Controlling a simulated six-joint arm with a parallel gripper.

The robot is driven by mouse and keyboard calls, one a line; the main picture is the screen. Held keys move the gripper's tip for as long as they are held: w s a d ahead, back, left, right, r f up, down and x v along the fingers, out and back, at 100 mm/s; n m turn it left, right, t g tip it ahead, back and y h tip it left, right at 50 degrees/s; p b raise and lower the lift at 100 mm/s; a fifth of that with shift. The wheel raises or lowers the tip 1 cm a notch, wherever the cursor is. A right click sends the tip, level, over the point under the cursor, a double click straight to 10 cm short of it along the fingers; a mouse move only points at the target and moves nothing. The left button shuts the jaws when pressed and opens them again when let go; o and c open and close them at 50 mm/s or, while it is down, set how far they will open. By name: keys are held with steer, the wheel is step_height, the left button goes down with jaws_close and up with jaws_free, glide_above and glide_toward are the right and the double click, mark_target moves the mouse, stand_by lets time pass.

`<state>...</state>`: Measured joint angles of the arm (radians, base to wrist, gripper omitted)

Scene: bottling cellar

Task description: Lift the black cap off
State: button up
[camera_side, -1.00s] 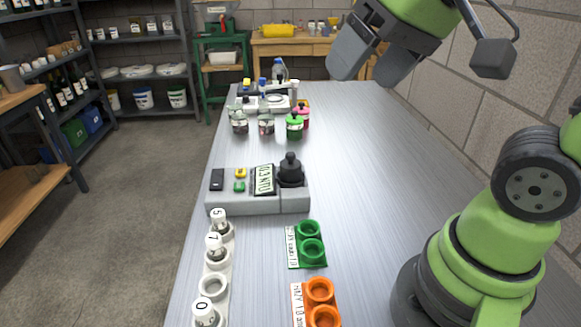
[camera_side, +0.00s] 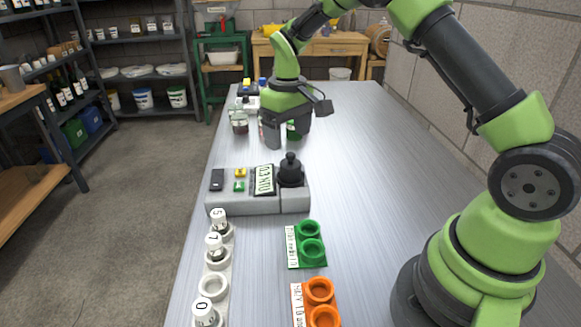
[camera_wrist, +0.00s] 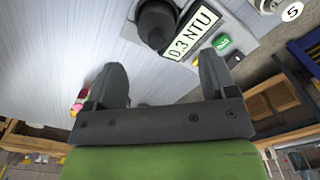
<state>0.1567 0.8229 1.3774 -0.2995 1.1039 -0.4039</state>
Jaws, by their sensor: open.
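The black cap (camera_side: 290,170) sits upright with its knob on the right part of the grey turbidity meter (camera_side: 240,201). The meter's display (camera_wrist: 191,37) reads 0.3 NTU in the wrist view. The cap (camera_wrist: 156,22) also shows at the top of the wrist view, beyond my fingers. My gripper (camera_side: 289,138) points down over the table behind the meter, apart from the cap. In the wrist view my gripper (camera_wrist: 160,84) has its two fingers spread wide with nothing between them.
A white rack (camera_side: 213,286) with numbered vials stands in front of the meter at left. A green holder (camera_side: 311,231) and an orange holder (camera_side: 319,293) stand at right. Jars (camera_side: 240,125) stand at the back, partly hidden by my gripper. The table's right side is clear.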

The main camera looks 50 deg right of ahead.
mark_target(289, 153)
steer(key=f, duration=0.8)
steer(key=shift+d+f, duration=0.1)
steer(key=shift+d, duration=0.1)
steer(key=shift+c, duration=0.2)
steer(key=c, duration=1)
